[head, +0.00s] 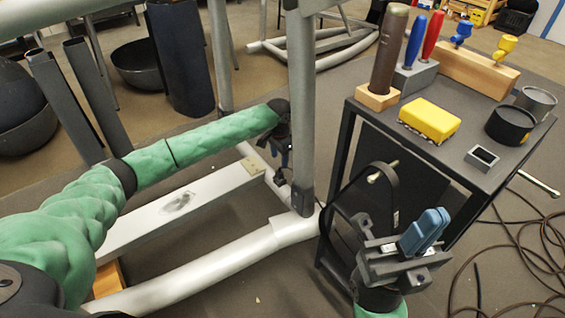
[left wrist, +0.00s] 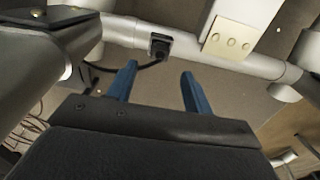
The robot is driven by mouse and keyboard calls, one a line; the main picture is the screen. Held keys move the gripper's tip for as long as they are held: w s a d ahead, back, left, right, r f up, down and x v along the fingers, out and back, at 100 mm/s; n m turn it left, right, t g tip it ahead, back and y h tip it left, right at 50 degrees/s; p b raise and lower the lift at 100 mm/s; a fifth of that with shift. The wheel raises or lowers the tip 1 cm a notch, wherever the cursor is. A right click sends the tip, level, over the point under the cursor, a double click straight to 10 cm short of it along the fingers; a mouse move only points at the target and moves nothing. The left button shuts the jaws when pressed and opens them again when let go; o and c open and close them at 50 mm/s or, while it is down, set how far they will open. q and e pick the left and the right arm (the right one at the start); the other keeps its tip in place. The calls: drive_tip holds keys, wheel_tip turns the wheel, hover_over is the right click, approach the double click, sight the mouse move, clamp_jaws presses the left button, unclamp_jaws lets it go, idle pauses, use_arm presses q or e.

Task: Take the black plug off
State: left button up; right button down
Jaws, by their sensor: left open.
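The black plug (left wrist: 160,45) sits in the side of the light grey frame tube in the left wrist view, with a black cable running off to the left. In the head view a small dark shape by the frame's upright looks like the plug (head: 280,177). My left gripper (left wrist: 157,85) is open, its two blue fingers apart and empty, pointing toward the tube just below and right of the plug, not touching it.
The grey metal frame (head: 303,100) stands close beside my left gripper. A dark cart (head: 440,150) at the right carries tools, a yellow sponge (head: 430,119) and a black cup (head: 510,125). Brown cable (head: 520,240) lies on the floor at right.

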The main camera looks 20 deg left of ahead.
sight(279, 168)
use_arm(q)
drive_tip(key=shift+f+b, duration=1.25)
drive_tip(key=shift+f, duration=2.6)
clamp_jaws()
